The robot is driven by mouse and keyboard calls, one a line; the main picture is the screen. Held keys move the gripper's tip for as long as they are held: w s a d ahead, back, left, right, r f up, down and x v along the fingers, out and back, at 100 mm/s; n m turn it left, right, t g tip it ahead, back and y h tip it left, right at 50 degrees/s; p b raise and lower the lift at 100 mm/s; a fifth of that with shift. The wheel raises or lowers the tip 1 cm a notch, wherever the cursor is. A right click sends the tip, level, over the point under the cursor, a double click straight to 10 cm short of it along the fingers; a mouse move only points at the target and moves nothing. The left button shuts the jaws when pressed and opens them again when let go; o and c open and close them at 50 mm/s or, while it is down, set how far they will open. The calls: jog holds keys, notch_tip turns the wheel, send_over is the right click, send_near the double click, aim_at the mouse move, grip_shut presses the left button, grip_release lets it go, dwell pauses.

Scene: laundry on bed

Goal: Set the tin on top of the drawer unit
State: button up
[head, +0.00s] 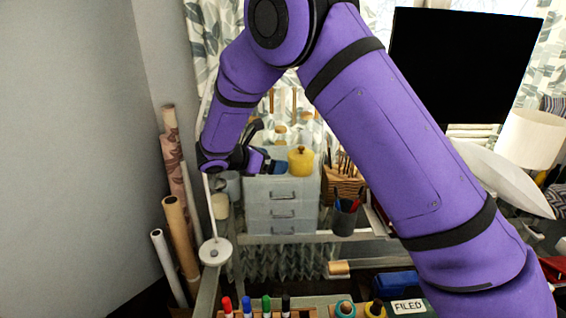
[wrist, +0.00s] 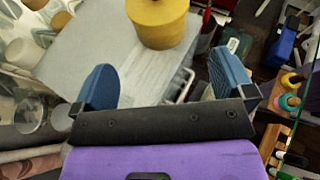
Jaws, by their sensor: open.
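The yellow tin (head: 301,162) with a knob on its lid stands upright on top of the grey drawer unit (head: 283,211), towards its right side. In the wrist view the tin (wrist: 157,24) sits on the pale top of the drawer unit (wrist: 88,48), beyond my fingertips. My gripper (head: 276,167) is just left of the tin, over the unit's top. Its blue fingers are spread wide in the wrist view (wrist: 165,84), with nothing between them but the unit's top below. The tin is apart from both fingers.
A wicker holder (head: 343,187) with brushes and a dark pen cup (head: 345,217) stand right of the unit. Paper rolls (head: 176,205) lean at the left wall. A white lamp stand (head: 215,250) is at front left. Markers (head: 266,306) stand along the near edge.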

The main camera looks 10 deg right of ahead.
jog(key=shift+v, duration=0.9)
jog(key=s+d+r+m+g+y, duration=0.4)
jog(key=s+d+r+m+y, duration=0.2)
jog(key=s+d+r+m, duration=0.75)
jog(key=s+d+r+m+t+y, duration=0.1)
jog(key=s+r+m+y, duration=0.1)
jog(key=s, duration=0.6)
jog(key=s+d+r+m+t+y, duration=0.2)
jog(key=s+m, duration=0.2)
jog(key=s, duration=0.4)
jog(key=s+d+r+m+t+y, duration=0.1)
jog(key=s+r+m+y, duration=0.1)
jog(key=s, duration=0.7)
jog(key=shift+d+m+t+y, duration=0.3)
jog(key=shift+m, duration=0.45)
jog(key=shift+r, duration=0.1)
